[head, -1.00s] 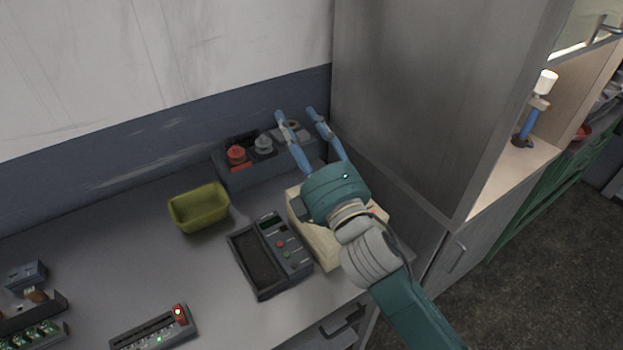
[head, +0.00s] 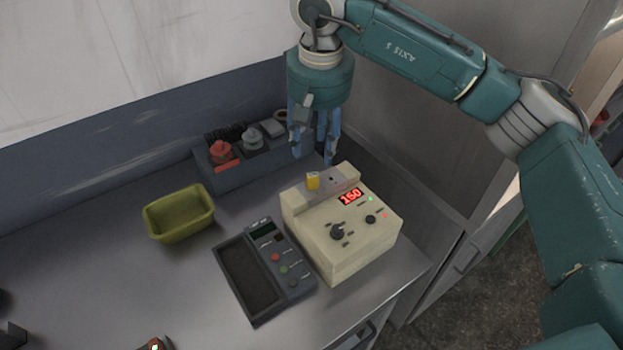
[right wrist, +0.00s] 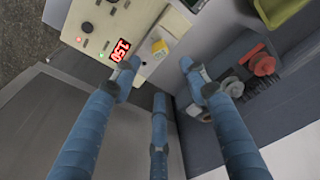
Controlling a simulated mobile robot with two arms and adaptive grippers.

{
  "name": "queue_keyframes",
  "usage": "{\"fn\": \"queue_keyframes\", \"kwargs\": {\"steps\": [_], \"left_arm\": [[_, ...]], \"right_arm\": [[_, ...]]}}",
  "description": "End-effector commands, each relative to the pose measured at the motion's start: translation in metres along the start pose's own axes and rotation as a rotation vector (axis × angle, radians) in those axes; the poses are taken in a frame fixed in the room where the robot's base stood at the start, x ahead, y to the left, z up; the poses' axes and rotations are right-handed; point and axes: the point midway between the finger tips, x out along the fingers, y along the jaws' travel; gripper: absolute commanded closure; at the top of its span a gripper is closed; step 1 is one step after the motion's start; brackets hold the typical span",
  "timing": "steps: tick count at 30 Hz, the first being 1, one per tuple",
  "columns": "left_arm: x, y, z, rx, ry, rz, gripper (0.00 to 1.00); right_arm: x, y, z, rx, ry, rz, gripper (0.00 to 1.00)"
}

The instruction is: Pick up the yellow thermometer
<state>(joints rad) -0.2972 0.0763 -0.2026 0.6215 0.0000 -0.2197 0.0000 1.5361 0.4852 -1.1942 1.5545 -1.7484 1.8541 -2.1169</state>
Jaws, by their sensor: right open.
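A small yellow block-shaped piece (head: 313,181), which I take for the yellow thermometer, sits in the top back edge of a cream control box (head: 338,265). It also shows in the right wrist view (right wrist: 159,47), beside the box's red display. My right gripper (head: 314,152) points down, open and empty, just behind and above the yellow piece. In the right wrist view the blue fingers (right wrist: 160,72) are spread, with the yellow piece just beyond the gap between the tips. They look apart from it. The left gripper is not in view.
A dark device with buttons (head: 262,268) lies left of the cream box. An olive bin (head: 180,214) stands further left. A dark rack (head: 236,172) holding red and grey spools stands at the back. A grey cabinet (head: 440,160) rises close on the right.

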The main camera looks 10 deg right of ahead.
Motion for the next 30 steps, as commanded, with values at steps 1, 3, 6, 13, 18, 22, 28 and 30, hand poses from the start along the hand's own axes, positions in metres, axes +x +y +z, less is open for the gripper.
{"fn": "queue_keyframes", "kwargs": {"steps": [1,3,6,13,18,22,28,30], "left_arm": [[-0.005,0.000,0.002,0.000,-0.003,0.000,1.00],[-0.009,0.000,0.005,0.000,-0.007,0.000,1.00],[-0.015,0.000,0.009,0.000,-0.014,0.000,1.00],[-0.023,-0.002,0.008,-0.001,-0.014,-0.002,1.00],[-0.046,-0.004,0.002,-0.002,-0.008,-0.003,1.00],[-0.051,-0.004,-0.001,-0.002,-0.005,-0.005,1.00],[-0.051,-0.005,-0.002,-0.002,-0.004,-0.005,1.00],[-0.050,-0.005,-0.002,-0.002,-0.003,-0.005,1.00]], "right_arm": [[0.006,0.002,0.001,-0.001,-0.005,0.007,0.56],[0.018,0.002,0.002,-0.002,-0.007,0.007,0.56],[0.033,0.001,0.001,0.000,-0.006,0.005,0.56],[0.051,0.000,0.002,0.000,-0.004,0.002,0.56],[0.073,-0.003,0.006,-0.001,-0.008,0.002,0.56],[0.092,-0.003,0.006,-0.001,-0.005,0.000,0.56],[0.100,-0.003,0.005,-0.001,-0.001,0.000,0.56],[0.100,-0.003,0.005,-0.001,-0.001,0.000,0.56]]}}
